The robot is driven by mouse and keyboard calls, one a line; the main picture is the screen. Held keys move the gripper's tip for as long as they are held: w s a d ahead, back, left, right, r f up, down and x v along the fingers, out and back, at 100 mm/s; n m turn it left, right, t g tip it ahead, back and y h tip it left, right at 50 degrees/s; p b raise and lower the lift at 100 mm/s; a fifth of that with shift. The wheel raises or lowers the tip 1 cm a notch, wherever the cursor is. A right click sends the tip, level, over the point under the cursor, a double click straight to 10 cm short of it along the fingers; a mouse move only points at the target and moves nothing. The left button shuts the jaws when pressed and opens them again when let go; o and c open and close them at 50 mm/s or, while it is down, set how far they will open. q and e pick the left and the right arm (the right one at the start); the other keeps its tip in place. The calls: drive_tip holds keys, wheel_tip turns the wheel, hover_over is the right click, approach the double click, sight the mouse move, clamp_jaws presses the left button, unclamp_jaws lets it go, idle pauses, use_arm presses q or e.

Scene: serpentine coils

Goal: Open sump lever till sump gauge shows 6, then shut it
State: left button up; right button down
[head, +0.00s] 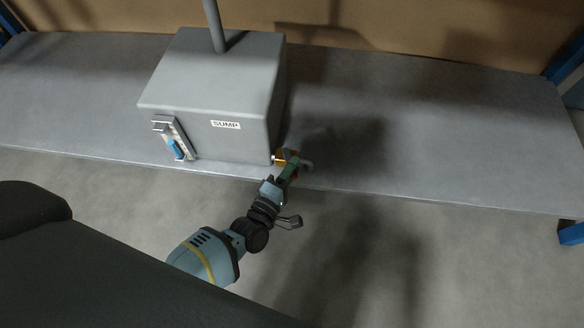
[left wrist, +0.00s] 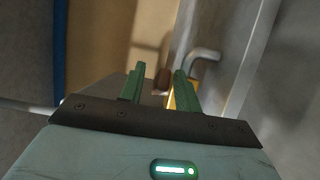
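The grey sump tank (head: 205,132), labelled SUMP, stands on the shelf in the head view. Its gauge (head: 175,138) is a tilted strip on the front left, with blue in the lower part; its numbers are too small to read. A yellow valve (head: 281,156) with a bent grey spout (head: 306,165) sits at the tank's lower right. My left gripper (head: 292,165) is at the valve, partly covering it. Contact cannot be told. The lever's angle is unclear.
The grey shelf (head: 440,140) is clear to the right of the tank. A grey pipe (head: 214,25) rises from the tank's top. A brown wall stands behind, and blue posts (head: 567,62) stand at the shelf's ends. Bare floor lies in front.

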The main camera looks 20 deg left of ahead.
use_arm(q)
drive_tip(key=s+a+p, duration=0.1)
drive_tip(key=s+p, duration=0.1)
drive_tip(key=s, duration=0.5)
drive_tip(key=shift+s+a, duration=0.15)
drive_tip(key=shift+s, duration=0.1)
